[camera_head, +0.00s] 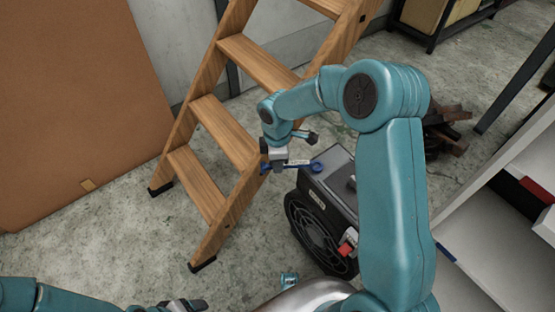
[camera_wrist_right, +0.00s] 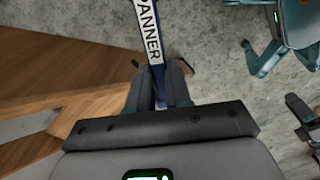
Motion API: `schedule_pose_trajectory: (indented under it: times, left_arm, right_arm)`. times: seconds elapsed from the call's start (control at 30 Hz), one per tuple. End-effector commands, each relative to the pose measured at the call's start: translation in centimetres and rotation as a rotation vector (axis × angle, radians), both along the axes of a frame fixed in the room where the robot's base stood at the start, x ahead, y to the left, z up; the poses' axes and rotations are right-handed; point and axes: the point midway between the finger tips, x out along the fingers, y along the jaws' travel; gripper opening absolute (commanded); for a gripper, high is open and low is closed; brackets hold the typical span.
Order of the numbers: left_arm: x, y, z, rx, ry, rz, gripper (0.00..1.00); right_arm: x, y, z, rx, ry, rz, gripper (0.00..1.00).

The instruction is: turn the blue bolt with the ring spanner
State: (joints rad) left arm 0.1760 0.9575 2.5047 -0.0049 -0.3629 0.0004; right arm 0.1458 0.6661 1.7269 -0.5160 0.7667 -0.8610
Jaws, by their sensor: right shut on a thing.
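My right gripper (camera_head: 275,160) is shut on the blue ring spanner (camera_head: 317,166). It holds the spanner roughly level in the air, its ring end above the back left of the black fan box (camera_head: 340,180). In the right wrist view the spanner (camera_wrist_right: 151,45), with a white label, runs up from between the fingers (camera_wrist_right: 160,88); its far end is out of frame. The round grille (camera_head: 312,232) is on the box's front face. I cannot make out the blue bolt. My left gripper (camera_head: 185,305) is at the bottom edge, partly cut off.
A wooden stepladder (camera_head: 212,125) stands left of and behind the box. A brown board (camera_head: 75,110) leans at the left. A white shelf unit (camera_head: 470,225) is at the right. A small teal object (camera_head: 288,280) is in front of the box. The floor at lower left is bare.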

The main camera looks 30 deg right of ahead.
Motion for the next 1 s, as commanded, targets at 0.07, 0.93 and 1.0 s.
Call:
schedule_pose_trajectory:
  times: [0.07,0.93,1.0]
  left_arm:
    - [0.0,0.0,0.0,0.0,0.0,0.0,0.74]
    - [0.0,0.0,3.1,0.0,0.0,0.0,0.74]
    - [0.0,0.0,3.2,0.0,0.0,0.0,0.74]
  right_arm:
    - [0.0,0.0,0.0,0.0,-0.002,0.003,0.0]
    - [0.0,0.0,3.8,0.0,-0.002,0.002,0.0]
    - [0.0,0.0,3.9,0.0,-0.002,0.003,0.0]
